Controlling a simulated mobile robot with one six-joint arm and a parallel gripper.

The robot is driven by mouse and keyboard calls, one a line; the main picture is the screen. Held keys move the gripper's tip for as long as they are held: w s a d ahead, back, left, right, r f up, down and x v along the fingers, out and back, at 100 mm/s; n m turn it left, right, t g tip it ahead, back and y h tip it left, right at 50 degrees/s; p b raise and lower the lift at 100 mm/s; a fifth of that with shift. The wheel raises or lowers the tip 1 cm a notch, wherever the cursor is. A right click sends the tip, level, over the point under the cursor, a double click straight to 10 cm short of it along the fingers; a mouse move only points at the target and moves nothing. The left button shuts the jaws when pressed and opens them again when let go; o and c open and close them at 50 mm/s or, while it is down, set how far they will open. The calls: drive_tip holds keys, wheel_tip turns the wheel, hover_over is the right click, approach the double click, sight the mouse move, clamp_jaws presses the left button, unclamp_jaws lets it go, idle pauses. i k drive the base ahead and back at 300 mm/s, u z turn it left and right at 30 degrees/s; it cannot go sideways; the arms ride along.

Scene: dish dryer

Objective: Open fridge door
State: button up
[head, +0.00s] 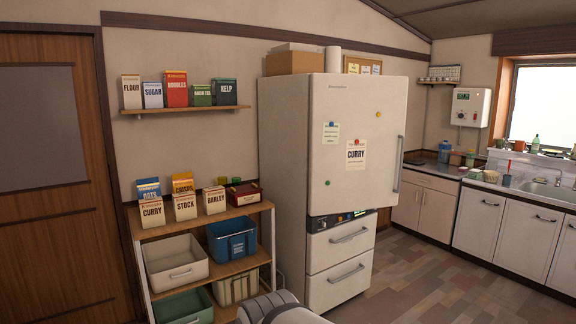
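The white fridge (318,170) stands in the middle of the head view, against the back wall. Its large upper door (363,192) carries notes and magnets and has a vertical metal handle (398,163) along its right edge. The door looks shut, though a dark strip with small lights shows below it, above two drawers (338,246). A rounded grey part of my arm shows at the bottom edge, left of the fridge and apart from its door. My gripper is out of the picture.
A wooden shelf rack (214,256) with boxes and bins stands just left of the fridge. A wall shelf (185,110) with several packages hangs above it. A counter with a sink (549,190) and white cabinets runs along the right. The tiled floor (430,270) in front of the fridge is clear.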

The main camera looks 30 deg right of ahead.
sight(358, 124)
drive_tip(key=z, duration=1.95)
drive_tip(key=i, duration=3.45)
drive_tip(key=u, duration=0.95)
